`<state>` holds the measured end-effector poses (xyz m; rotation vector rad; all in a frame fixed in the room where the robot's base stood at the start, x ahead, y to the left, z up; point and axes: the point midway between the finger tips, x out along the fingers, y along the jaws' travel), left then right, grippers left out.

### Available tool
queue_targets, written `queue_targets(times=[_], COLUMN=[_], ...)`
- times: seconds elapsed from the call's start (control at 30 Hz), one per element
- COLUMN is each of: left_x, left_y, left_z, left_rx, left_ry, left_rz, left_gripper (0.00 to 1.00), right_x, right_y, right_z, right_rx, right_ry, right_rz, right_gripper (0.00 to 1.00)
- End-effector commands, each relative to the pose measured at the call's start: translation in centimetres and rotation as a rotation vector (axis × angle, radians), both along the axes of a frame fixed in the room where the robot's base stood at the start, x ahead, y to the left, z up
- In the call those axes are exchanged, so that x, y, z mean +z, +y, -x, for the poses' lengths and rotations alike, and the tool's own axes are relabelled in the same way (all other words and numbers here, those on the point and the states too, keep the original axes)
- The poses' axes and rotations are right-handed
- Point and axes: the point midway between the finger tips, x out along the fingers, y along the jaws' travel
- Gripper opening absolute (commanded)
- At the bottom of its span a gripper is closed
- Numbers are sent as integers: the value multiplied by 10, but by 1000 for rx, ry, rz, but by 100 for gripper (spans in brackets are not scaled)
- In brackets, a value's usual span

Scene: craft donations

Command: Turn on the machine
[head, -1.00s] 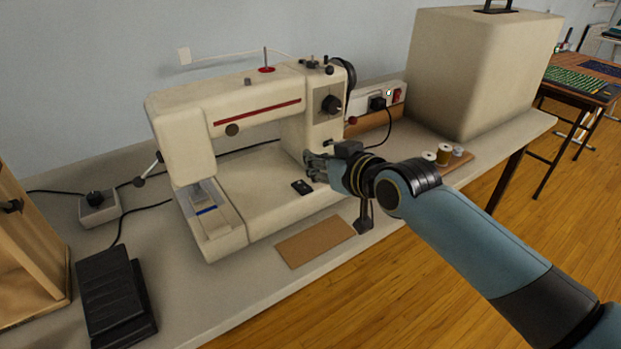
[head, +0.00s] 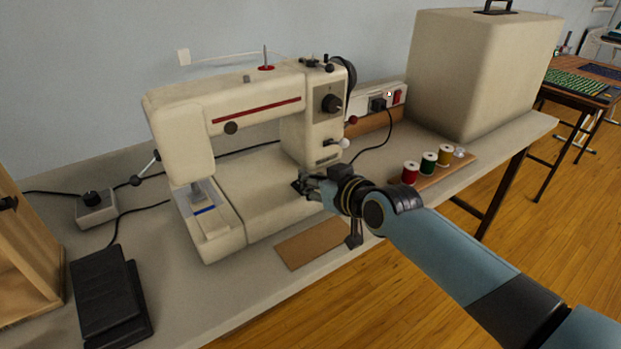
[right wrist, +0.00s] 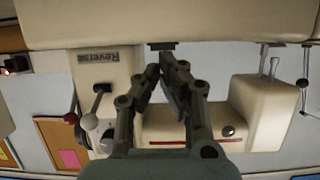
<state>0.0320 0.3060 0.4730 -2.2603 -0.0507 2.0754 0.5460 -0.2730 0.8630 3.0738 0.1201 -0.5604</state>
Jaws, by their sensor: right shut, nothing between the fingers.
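The machine is a cream sewing machine (head: 185,125) with a red stripe, standing on the table in the head view. My right gripper (head: 302,188) is over the right part of its bed, where a small black switch is mostly hidden behind the fingers. In the right wrist view my right gripper (right wrist: 163,68) is shut and empty. Its fingertips are close to a dark part (right wrist: 161,46) at the bed's edge, likely that switch; I cannot tell whether they touch. My left gripper is not in view.
A power outlet box with a red switch (head: 397,97) and a black plug (head: 377,104) is behind the machine. A black foot pedal (head: 105,295) is at front left, a large beige case (head: 475,75) at back right.

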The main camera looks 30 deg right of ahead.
Motion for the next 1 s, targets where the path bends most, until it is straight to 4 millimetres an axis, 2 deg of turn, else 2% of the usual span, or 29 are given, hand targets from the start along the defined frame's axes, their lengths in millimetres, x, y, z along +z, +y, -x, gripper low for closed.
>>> queue_targets(times=[0.27,0.63,1.0], left_x=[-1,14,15], left_y=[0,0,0], left_z=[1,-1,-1], left_rx=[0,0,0], left_ry=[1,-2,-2], left_rz=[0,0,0], left_gripper=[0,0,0], right_x=[-2,15,15], right_y=[0,0,0], right_z=[1,0,0], right_rx=[0,0,0], right_ry=[2,0,0], right_rz=[0,0,0], right_gripper=[0,0,0])
